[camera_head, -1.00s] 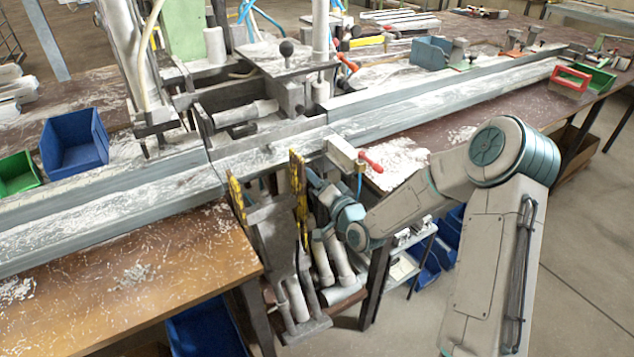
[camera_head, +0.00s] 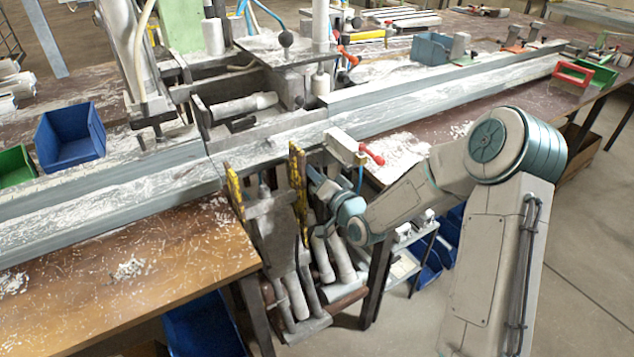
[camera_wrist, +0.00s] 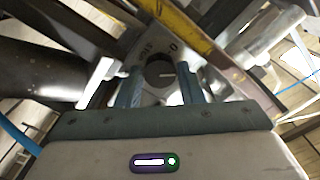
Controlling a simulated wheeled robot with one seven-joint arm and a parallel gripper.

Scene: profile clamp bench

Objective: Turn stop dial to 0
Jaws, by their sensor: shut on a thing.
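The stop dial (camera_wrist: 158,70) shows in the wrist view as a dark round knob on a pale metal plate (camera_wrist: 146,62). A "0" is marked on the plate above the knob, with other digits to its left. A short white line on the knob points roughly right in the picture, off the 0. My gripper (camera_wrist: 160,88) is shut on the dial, one blue finger on each side. In the head view my blue wrist reaches the front of the clamp machine beside a yellow-edged bar (camera_head: 298,190); the dial is hidden there.
A yellow-edged bar (camera_wrist: 215,45) runs close beyond the dial. A dark cylinder (camera_wrist: 40,75) lies to its left. Long profile rails (camera_head: 420,105) cross the bench. A red-handled valve (camera_head: 370,155) sits just above my wrist. Blue bins (camera_head: 72,140) stand around the bench.

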